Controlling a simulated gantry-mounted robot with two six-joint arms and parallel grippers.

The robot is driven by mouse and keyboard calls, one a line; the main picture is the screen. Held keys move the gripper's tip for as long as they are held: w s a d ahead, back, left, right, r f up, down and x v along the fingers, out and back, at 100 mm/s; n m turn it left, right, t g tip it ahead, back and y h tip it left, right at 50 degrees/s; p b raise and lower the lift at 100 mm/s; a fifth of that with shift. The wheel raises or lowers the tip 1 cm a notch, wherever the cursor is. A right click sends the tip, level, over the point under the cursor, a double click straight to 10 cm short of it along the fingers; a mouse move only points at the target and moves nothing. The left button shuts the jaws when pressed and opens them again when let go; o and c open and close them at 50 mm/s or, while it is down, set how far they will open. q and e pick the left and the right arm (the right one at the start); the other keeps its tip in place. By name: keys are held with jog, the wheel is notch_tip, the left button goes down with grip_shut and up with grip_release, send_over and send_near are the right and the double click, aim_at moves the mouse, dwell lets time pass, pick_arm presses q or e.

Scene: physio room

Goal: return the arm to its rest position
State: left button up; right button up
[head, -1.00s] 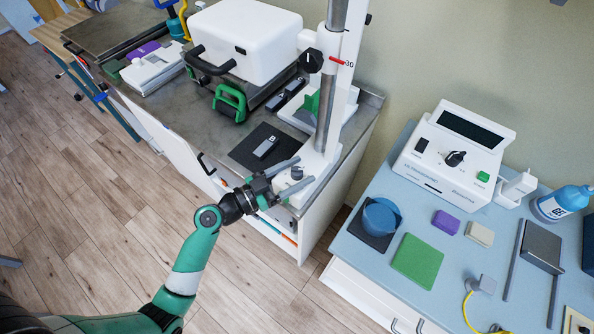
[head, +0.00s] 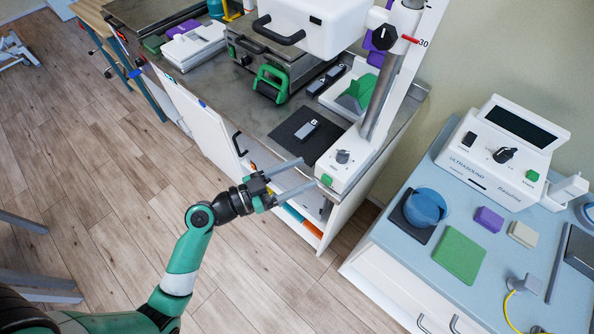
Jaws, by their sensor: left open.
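My left gripper (head: 298,178) shows in the middle of the head view, at the end of the green and white left arm. Its two grey fingers are spread apart with nothing between them. It is held in front of the metal-topped counter (head: 215,85), near the white base of the column stand (head: 345,160). From this view I cannot tell whether a fingertip touches that base. My right gripper is not in view.
A dark mat with a small grey device (head: 307,129) lies on the counter. To the right, a blue-topped cabinet holds an ultrasound unit (head: 496,152), a blue bowl (head: 425,206) and a green pad (head: 459,255). The wooden floor (head: 100,180) at left is mostly clear.

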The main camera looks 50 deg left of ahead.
pick_arm(q)
jog(key=shift+w+d, duration=0.2)
dwell(0.3)
jog(key=w+d+r+m+t+h+p, duration=0.1)
jog(key=w+d+r+m+h, duration=0.2)
jog(key=r, duration=0.7)
jog(key=w+d+r+m+h+p, duration=0.1)
jog(key=d+r+m+h, duration=0.3)
jog(key=r, duration=0.7)
jog(key=w+d+r+m+t+p, duration=0.15)
jog(key=d+r, duration=0.35)
jog(key=r, duration=0.5)
jog(key=s+r+t, duration=0.2)
jog(key=s+r, duration=0.1)
jog(key=r, duration=0.9)
jog(key=s+a+r+n+t+y, duration=0.55)
jog(key=r+n+y, duration=0.25)
jog(key=n+y, duration=0.2)
notch_tip(320, 180, up, 38)
jog(key=p, duration=3.7)
jog(key=shift+w+f+n+p, duration=0.2)
jog(key=shift+w+n+p, duration=0.15)
jog(key=shift+w+n, duration=0.1)
